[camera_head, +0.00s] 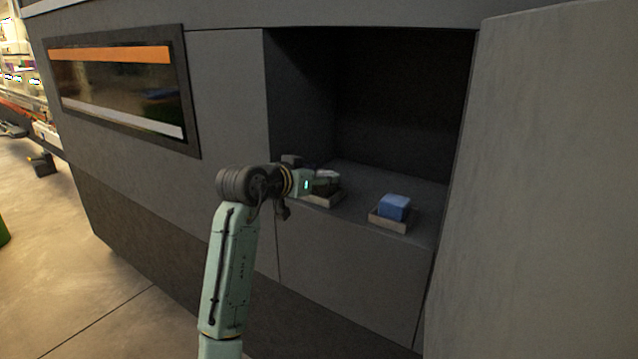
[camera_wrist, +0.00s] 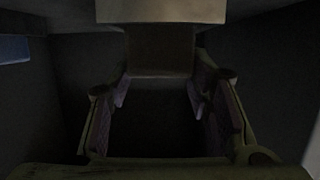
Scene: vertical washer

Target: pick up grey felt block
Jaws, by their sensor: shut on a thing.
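My gripper (camera_head: 326,182) is inside the dark recess, low over the left small tray (camera_head: 328,201). In the wrist view its two fingers (camera_wrist: 162,105) stand on either side of a dark grey block (camera_wrist: 158,112), which I take as the grey felt block. The gripper is shut on it. The pale tray wall (camera_wrist: 160,11) shows just beyond the block. In the head view the fingers largely hide the block. The wrist view is very dark, so whether the block still touches the tray cannot be told.
A blue block (camera_head: 395,206) sits in a second small tray (camera_head: 389,222) to the right on the recess floor. The recess side walls and a large grey panel (camera_head: 550,180) at right bound the space. Free floor lies behind the trays.

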